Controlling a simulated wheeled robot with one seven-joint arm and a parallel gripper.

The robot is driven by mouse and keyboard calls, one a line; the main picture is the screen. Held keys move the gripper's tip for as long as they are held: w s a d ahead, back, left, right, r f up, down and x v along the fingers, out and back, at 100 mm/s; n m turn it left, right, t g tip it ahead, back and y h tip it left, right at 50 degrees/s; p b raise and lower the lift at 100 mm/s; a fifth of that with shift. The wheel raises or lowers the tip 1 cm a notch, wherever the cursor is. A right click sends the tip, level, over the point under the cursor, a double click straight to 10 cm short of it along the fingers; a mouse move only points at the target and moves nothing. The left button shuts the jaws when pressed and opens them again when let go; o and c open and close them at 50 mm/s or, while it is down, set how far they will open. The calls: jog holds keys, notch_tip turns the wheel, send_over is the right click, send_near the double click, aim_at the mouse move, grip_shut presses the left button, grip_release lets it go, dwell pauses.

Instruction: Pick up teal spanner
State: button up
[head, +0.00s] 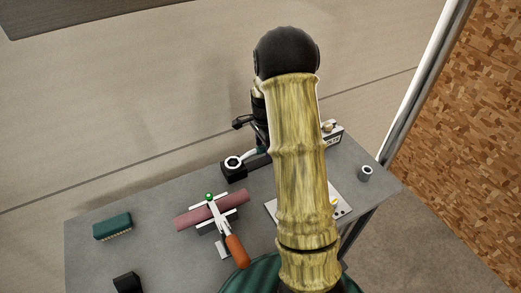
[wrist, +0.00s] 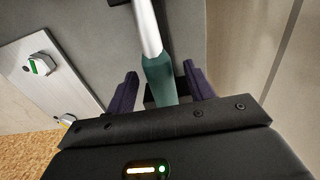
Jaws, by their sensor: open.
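The teal spanner shows in the wrist view with a teal handle (wrist: 161,80) and a silver shaft (wrist: 147,28) running to the top edge. In the head view its pale ring end (head: 233,162) rests at a black block (head: 233,172), with the shaft running right towards my arm. My gripper (wrist: 160,71) is open, with one dark finger on each side of the teal handle. I cannot tell whether either finger touches it. In the head view my arm hides most of the gripper and the handle.
The grey table (head: 165,197) holds a maroon cylinder (head: 190,216) under an orange-handled tool (head: 236,250), a green brush (head: 113,227), a black block (head: 127,282) and a grey cylinder (head: 364,173). A pale plate (wrist: 35,92) with a hex part (wrist: 41,66) lies left in the wrist view.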

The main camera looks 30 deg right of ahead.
grip_shut()
dwell(0.3)
notch_tip(320, 180, up, 10)
jog(key=b, duration=0.2)
dwell(0.3)
dwell(0.4)
jog(key=c, duration=0.9)
grip_release()
grip_shut()
